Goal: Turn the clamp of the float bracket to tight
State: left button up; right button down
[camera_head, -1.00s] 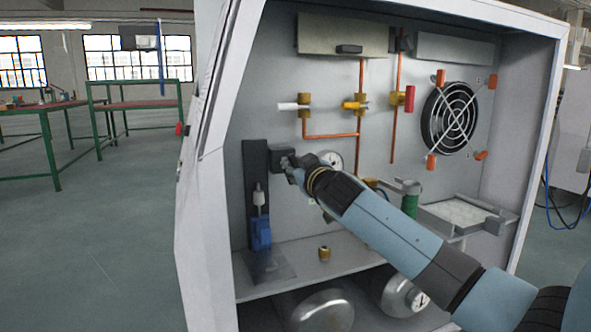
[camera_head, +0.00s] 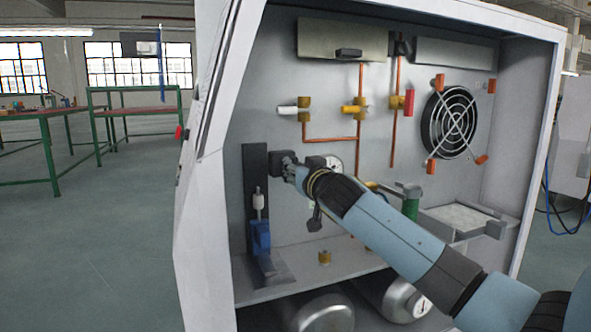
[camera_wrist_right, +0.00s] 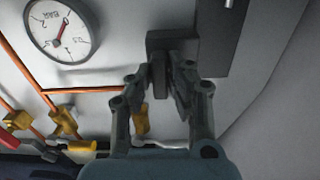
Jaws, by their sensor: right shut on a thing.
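The float bracket is a black vertical plate (camera_head: 255,172) on the left of the cabinet's back wall. It also shows at the top of the right wrist view (camera_wrist_right: 228,35). Its clamp has a dark block (camera_head: 281,158) at the plate's upper right, seen closer in the wrist view (camera_wrist_right: 172,40), with a short dark handle (camera_wrist_right: 158,76) sticking out. My right gripper (camera_head: 290,170) is at the clamp, its fingers (camera_wrist_right: 166,82) shut on the handle from both sides. Below, a whitish float part (camera_head: 258,199) and a blue part (camera_head: 261,236) are by the plate. My left gripper is not in view.
A round gauge (camera_wrist_right: 62,28) is beside the clamp, partly hidden by my arm in the head view. Copper pipes with valves (camera_head: 304,108) and a fan (camera_head: 450,118) are on the back wall. A shelf (camera_head: 345,265) holds a small brass fitting (camera_head: 324,257).

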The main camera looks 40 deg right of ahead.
jog(key=shift+f, duration=0.2)
jog(key=c, duration=1.4)
grip_release()
jog(key=shift+o, duration=0.6)
jog(key=shift+r, duration=0.1)
jog(key=v, duration=1.2)
jog(key=shift+s, duration=0.1)
